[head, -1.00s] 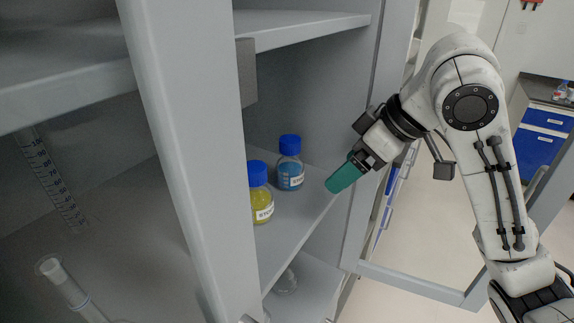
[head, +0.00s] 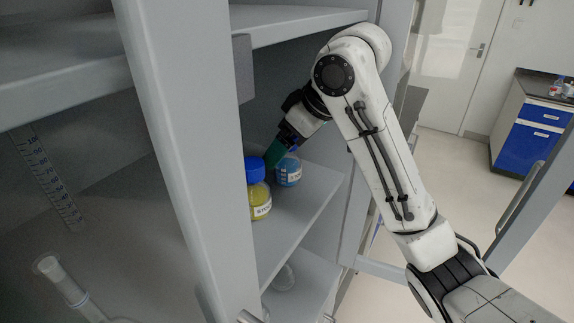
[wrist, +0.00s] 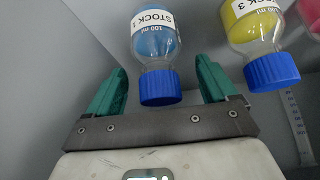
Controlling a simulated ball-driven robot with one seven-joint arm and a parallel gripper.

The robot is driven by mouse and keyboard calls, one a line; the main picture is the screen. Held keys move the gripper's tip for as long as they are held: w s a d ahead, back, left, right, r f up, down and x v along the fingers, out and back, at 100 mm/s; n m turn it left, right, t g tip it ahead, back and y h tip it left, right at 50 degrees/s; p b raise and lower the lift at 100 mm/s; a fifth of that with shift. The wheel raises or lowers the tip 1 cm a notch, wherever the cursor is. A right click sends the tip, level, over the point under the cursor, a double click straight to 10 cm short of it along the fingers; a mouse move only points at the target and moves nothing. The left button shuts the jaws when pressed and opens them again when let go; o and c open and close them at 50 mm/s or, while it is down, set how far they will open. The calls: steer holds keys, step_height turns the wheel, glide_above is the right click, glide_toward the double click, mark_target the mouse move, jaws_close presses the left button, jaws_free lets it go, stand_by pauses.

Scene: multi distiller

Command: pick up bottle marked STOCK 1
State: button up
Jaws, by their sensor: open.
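The bottle marked STOCK 1 (wrist: 157,38) holds blue liquid and has a blue cap. It stands upright on the cabinet shelf (head: 290,215), and in the head view its lower part (head: 289,173) shows behind the yellow bottle, its cap mostly hidden by my gripper (head: 272,157). In the wrist view my gripper (wrist: 161,68) is open, with one teal finger on each side of the STOCK 1 cap. I see no contact; how deep the cap sits between the fingers I cannot tell.
A bottle marked STOCK 3 (wrist: 251,22) with yellow liquid stands close beside it; it also shows in the head view (head: 260,201). A pink bottle (wrist: 312,14) is at the wrist view's right edge. The cabinet post (head: 185,150) and upper shelf (head: 290,22) border the space.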

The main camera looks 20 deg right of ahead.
steer(key=shift+x, duration=1.25)
steer(key=shift+d+f, duration=0.1)
steer(key=shift+d, duration=0.05)
steer(key=shift+c, duration=0.4)
steer(key=c, duration=1.2)
